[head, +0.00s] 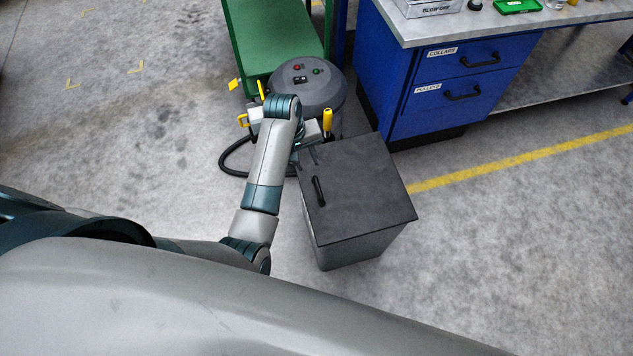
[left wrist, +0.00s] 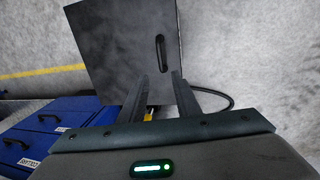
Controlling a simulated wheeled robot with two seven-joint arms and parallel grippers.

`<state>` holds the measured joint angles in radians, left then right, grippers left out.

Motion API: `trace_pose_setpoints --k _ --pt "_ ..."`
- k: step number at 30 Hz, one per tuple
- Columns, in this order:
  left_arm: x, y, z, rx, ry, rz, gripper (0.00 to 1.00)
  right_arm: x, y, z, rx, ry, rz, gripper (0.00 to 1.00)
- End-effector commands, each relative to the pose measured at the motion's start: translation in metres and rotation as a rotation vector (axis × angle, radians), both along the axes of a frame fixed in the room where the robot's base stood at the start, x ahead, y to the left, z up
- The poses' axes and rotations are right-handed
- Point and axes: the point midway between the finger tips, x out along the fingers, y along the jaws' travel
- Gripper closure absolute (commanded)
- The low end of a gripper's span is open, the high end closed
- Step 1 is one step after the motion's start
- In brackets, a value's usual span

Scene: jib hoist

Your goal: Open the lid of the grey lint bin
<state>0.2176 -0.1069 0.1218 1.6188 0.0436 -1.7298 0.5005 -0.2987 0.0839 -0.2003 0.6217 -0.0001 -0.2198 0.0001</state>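The grey lint bin (head: 365,245) stands on the floor right of my left arm. Its flat dark lid (head: 360,195) is shut and has a black bar handle (head: 318,191) near its left edge. The lid also fills the upper middle of the left wrist view (left wrist: 110,50), with the handle (left wrist: 160,48) just beyond the fingertips. My left gripper (left wrist: 161,76) is open with nothing between its fingers. In the head view the gripper (head: 309,156) is by the lid's far left corner, partly hidden by its own wrist. My right gripper is out of view.
A round grey machine (head: 308,88) with buttons and a black hose (head: 228,160) stands behind my left wrist. A blue drawer bench (head: 440,90) is behind the bin on the right. The floor (head: 520,250) right of the bin is clear.

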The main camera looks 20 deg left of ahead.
Motion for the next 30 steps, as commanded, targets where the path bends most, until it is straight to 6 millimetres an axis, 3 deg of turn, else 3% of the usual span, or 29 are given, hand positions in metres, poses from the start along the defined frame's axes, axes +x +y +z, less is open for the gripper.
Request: trace_pose_setpoints --k 21,30 --pt "0.012 -0.019 -0.114 0.000 0.003 -0.002 0.70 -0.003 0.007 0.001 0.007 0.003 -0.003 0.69" --pt "0.016 -0.024 -0.146 0.000 0.001 0.000 0.70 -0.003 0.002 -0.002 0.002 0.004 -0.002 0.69"
